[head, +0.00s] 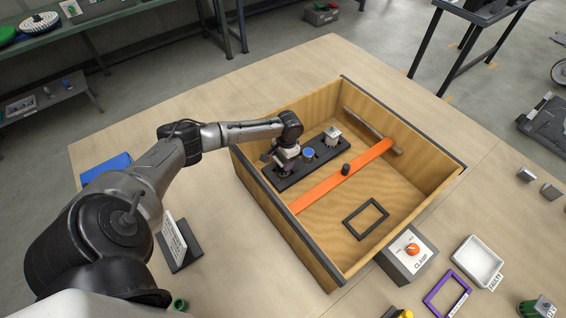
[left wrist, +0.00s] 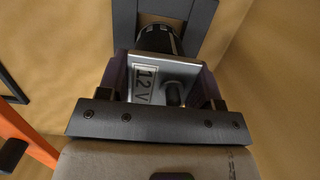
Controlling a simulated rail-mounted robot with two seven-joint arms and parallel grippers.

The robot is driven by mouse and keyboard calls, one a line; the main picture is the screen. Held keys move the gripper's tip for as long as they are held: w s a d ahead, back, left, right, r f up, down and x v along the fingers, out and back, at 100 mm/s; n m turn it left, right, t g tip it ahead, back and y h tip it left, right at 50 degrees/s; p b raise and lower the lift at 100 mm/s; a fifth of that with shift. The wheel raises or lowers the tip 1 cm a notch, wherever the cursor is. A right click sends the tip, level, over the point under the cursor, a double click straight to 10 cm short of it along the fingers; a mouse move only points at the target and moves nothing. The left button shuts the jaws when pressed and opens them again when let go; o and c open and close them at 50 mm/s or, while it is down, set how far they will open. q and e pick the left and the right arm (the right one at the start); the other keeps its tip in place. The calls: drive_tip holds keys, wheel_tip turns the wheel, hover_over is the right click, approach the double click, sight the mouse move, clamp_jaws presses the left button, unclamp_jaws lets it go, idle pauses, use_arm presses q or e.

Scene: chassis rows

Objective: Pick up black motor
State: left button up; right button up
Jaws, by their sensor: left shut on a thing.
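My left gripper (head: 287,166) reaches down inside the wooden box at the left end of a long black holder (head: 318,165). In the left wrist view its fingers (left wrist: 160,88) are shut on the black motor, one finger on each side. The motor (left wrist: 165,72) shows a silver-grey face with a "12 V" label, and a black round part (left wrist: 157,40) beyond it. The black holder's frame is around that round part, so the motor is still at the holder. In the head view the gripper mostly hides the motor. My right gripper is not in view.
The wooden box (head: 308,262) has raised walls. Along the holder are a blue round part (head: 308,153) and a silver-grey block (head: 332,135). An orange divider (head: 325,188) crosses the box, with a small black knob (head: 345,169). A black frame (head: 365,218) lies on the floor beyond.

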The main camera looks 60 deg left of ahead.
use_arm(q)
drive_tip(key=w+d+r+p, duration=0.1)
drive_tip(key=w+d+r, duration=0.2)
drive_tip(key=d+r, duration=0.5)
drive_tip(key=d, duration=0.3)
drive_tip(key=shift+w+r, duration=0.15)
drive_tip(key=shift+w, duration=0.2)
drive_tip(key=shift+p, duration=0.35)
drive_tip(key=shift+p, duration=0.7)
